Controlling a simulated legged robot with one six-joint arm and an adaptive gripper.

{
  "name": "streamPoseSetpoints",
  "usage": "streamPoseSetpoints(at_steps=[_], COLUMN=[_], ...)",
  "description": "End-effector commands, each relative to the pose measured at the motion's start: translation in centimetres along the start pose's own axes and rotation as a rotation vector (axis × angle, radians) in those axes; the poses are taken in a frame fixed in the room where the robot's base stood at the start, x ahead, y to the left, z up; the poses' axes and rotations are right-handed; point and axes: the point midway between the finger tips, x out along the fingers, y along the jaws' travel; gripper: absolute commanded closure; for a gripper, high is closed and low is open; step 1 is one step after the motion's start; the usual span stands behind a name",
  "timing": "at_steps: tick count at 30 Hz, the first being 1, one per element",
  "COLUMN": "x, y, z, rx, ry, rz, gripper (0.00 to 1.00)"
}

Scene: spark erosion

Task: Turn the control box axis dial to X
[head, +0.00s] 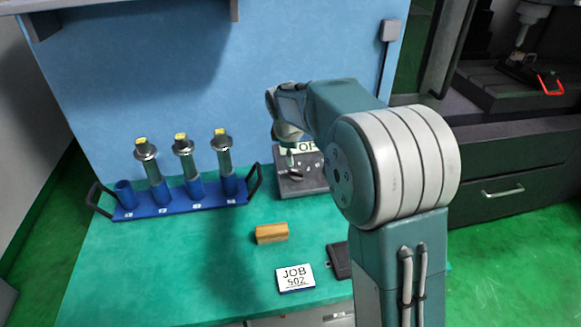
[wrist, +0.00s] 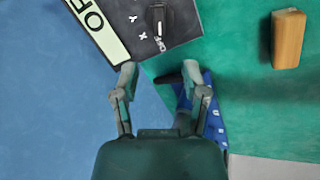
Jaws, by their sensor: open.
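The control box (head: 300,188) is a dark box with a pale lettered label, standing at the back of the green bench. In the wrist view the box (wrist: 182,28) is at the top, partly cut off. Its black dial (wrist: 157,17) is near the top edge, with small white marks to its left and below. I cannot tell for sure which mark the dial points to. My gripper (wrist: 159,72) is open and empty, its fingertips apart from the dial and below it in the wrist view. In the head view my gripper (head: 291,160) is over the box and hides part of it.
A blue rack (head: 180,208) with several tool holders stands left of the box. A wooden block (head: 271,233), a JOB 502 card (head: 295,278) and a dark flat object (head: 339,261) lie in front. The bench's front left is clear.

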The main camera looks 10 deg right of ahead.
Motion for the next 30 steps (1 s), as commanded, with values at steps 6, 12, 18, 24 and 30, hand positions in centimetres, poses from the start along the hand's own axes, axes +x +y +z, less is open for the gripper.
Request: streamPoseSetpoints(at_steps=[6,12,18,24,30], x=[3.9,7.5,9.7,10.1,10.1], y=[-0.1,-0.2,-0.1,-0.1,-0.1], z=[0.0,-0.1,-0.1,-0.1,-0.1], rx=[0.003,0.001,0.002,0.003,0.003], ry=[-0.003,-0.004,-0.002,-0.001,-0.002], rz=[-0.005,-0.003,-0.001,0.0,0.0], gripper=[0.43,0.43,0.43,0.43,0.7])
